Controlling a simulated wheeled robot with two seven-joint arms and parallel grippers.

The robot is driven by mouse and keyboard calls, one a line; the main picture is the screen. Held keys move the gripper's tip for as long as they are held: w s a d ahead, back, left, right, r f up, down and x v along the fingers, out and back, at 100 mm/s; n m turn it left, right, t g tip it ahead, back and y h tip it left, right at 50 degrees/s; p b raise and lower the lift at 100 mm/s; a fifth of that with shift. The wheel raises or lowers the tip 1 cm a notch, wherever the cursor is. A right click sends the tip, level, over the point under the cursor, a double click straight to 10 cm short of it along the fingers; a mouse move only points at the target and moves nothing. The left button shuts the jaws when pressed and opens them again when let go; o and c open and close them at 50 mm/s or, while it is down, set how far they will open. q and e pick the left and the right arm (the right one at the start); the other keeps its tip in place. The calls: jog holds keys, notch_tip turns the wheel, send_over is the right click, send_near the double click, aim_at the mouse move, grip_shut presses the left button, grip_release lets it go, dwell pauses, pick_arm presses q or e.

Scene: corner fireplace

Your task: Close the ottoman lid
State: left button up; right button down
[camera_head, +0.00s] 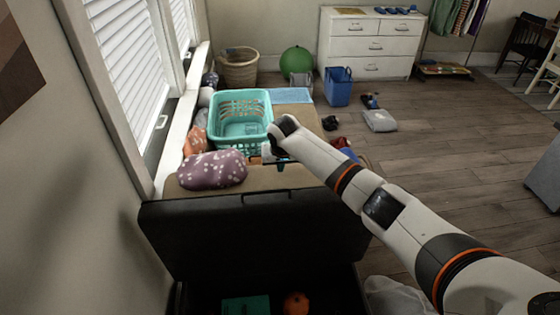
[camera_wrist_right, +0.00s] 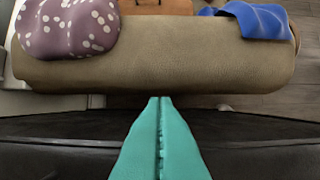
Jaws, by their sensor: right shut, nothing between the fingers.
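The ottoman's lid (camera_head: 250,230) stands open as a broad dark panel facing me, with a small handle-like loop at its top edge. Below it the dark ottoman box holds a teal item (camera_head: 246,305) and an orange round thing (camera_head: 296,303). My right gripper (camera_head: 281,166) is beyond the lid's top edge, over the tan bench in the head view. In the right wrist view its teal fingers (camera_wrist_right: 160,100) are shut and empty, above the dark lid (camera_wrist_right: 50,145) and pointing toward the gap before the bench. Contact with the lid cannot be told. My left gripper is not in view.
Behind the lid is a tan bench (camera_wrist_right: 220,65) with a purple spotted cushion (camera_head: 212,170) and a turquoise basket (camera_head: 240,118). A window wall (camera_head: 80,180) borders the left. Open wood floor (camera_head: 450,130) lies right, with a blue bin (camera_head: 338,87) farther back.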

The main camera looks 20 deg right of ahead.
jog(key=f+p, duration=0.1)
jog(key=s+f, duration=0.1)
jog(key=f, duration=0.1)
jog(key=f+p, duration=0.1)
jog(key=f, duration=0.1)
jog(key=shift+s+a+f+p, duration=0.15)
jog(key=shift+s+a+p, duration=0.15)
jog(key=shift+s+p, duration=0.05)
dwell(0.3)
jog(key=shift+s+f, duration=0.1)
